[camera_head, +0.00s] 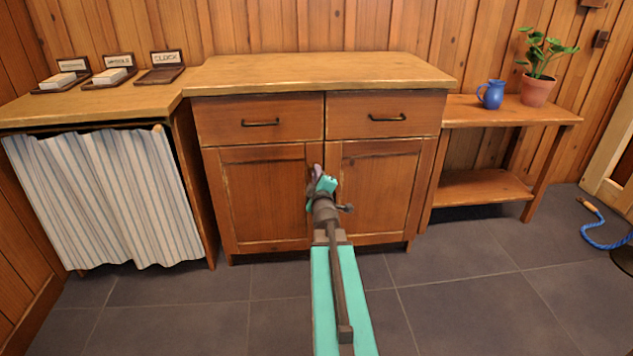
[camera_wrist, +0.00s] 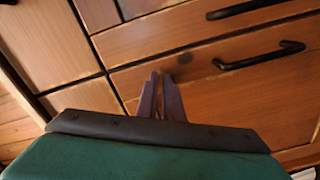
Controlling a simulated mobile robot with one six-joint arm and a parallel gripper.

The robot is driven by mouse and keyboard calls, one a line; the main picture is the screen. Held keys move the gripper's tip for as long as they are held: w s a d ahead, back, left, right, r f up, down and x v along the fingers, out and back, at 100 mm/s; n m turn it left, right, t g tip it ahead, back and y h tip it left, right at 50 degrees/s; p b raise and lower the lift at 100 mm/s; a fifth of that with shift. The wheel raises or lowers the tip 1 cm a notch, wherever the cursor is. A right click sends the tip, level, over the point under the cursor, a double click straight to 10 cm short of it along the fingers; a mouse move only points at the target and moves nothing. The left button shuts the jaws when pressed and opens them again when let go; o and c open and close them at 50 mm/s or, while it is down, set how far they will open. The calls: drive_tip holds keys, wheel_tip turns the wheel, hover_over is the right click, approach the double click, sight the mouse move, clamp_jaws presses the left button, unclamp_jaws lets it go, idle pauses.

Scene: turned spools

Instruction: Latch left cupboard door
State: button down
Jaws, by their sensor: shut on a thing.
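The wooden cupboard has a left door (camera_head: 268,198) and a right door (camera_head: 375,195) under two drawers. Both doors look closed, flush with the front. My gripper (camera_head: 318,178) is at the upper inner edge of the left door, by the gap between the doors. In the wrist view, my gripper's purple fingers (camera_wrist: 162,82) are almost together near that corner. They are shut on a small brown wooden piece, seemingly the latch, mostly hidden between the fingertips. The left door's black bar handle (camera_wrist: 262,55) is close by in the wrist view.
The left drawer handle (camera_head: 261,123) and right drawer handle (camera_head: 387,119) sit above the doors. A striped curtain (camera_head: 105,200) hangs at left. A side table (camera_head: 555,117) at right bears a blue jug (camera_head: 491,95) and a potted plant (camera_head: 538,90). The tiled floor in front is clear.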

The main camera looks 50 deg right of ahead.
drive_tip(key=n+b, duration=0.3)
drive_tip(key=n, duration=0.2)
drive_tip(key=shift+r, duration=0.1)
idle(0.4)
drive_tip(key=c, duration=1.9)
unclamp_jaws()
drive_tip(key=p+v, duration=0.2)
drive_tip(key=v, duration=0.1)
drive_tip(key=shift+a+r, duration=0.1)
